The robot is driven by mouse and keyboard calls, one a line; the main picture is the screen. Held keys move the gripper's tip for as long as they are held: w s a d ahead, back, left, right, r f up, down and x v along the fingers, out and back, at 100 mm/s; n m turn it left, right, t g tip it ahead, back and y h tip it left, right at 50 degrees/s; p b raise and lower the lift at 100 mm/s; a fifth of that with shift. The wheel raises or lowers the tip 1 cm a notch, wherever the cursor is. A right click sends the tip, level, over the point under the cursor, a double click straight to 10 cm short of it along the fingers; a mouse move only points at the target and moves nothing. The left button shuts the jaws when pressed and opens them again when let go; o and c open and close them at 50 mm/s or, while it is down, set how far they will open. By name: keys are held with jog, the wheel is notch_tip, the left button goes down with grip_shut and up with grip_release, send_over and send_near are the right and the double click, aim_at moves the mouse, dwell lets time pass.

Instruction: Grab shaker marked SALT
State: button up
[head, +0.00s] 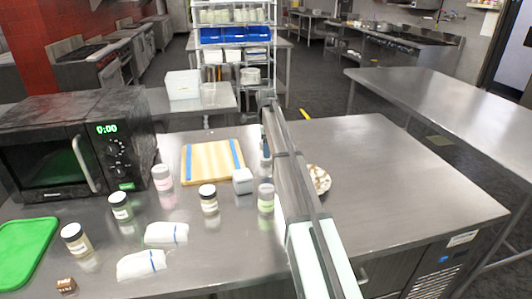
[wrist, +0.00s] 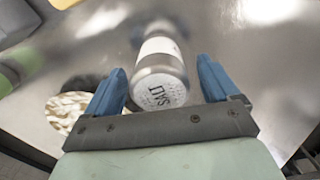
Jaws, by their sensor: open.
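A shaker (wrist: 160,72) with a white label and a pale, perforated lid is in the middle of the wrist view. The lid carries dark lettering that looks like SALT, turned in the picture. My gripper (wrist: 161,66) is open, with one blue finger to each side of the shaker. Gaps show between the fingers and the shaker, and the lid end faces the camera. In the head view my arm covers most of this spot, so the shaker cannot be made out clearly there.
A bowl of pale pieces (head: 319,180) sits right of my arm. The counter's right side is clear.

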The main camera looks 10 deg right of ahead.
jog(key=shift+c, duration=0.4)
jog(key=c, duration=1.2)
jog(key=shift+o, duration=0.2)
jog(key=shift+r, duration=0.2)
